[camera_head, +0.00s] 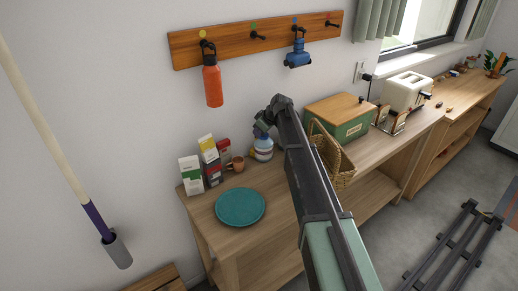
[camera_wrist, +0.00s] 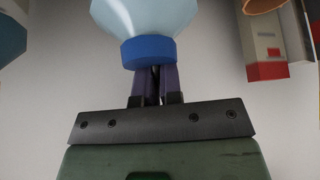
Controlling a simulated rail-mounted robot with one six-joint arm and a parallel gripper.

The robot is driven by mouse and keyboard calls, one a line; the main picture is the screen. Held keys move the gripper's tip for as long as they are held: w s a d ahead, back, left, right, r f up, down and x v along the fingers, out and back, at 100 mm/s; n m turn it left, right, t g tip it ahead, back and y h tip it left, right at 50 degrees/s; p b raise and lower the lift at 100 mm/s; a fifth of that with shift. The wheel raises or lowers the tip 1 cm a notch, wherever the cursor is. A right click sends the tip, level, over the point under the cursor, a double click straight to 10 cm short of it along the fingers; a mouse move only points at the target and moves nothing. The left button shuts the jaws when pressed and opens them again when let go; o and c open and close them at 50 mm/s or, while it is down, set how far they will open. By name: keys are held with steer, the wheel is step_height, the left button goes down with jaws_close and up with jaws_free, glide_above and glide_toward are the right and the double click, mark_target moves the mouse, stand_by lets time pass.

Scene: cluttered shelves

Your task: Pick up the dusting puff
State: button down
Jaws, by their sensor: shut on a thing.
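My gripper (camera_head: 263,131) reaches down over the back of the wooden counter, at a pale bottle-like thing with a blue band (camera_head: 262,149). In the wrist view it is a pale blue, faceted body with a blue collar (camera_wrist: 149,50). The dark fingers (camera_wrist: 158,82) are close together at the collar end, shut on this bottle-like thing. Their tips are partly hidden by the collar. I cannot tell whether it touches the counter. No thing plainly looks like a dusting puff, and I cannot tell if this is it.
A copper mug (camera_head: 236,163), several cartons (camera_head: 191,174) and a teal plate (camera_head: 240,206) are to the left. A wicker basket (camera_head: 331,155) and green box (camera_head: 341,117) are to the right. An orange bottle (camera_head: 212,86) hangs above from a hook rail (camera_head: 270,34).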

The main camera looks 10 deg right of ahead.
steer(key=shift+r+p, duration=0.6)
steer(key=shift+p, duration=0.05)
step_height(320, 180, up, 3)
steer(key=p, duration=0.3)
steer(key=shift+r, duration=0.15)
steer(key=s+a, duration=0.4)
steer(key=s, duration=0.4)
steer(key=s+a+f, duration=0.1)
steer(key=s+a, duration=0.3)
steer(key=s, duration=0.3)
steer(key=shift+s+a+b, duration=0.35)
steer(key=shift+s+b, duration=0.05)
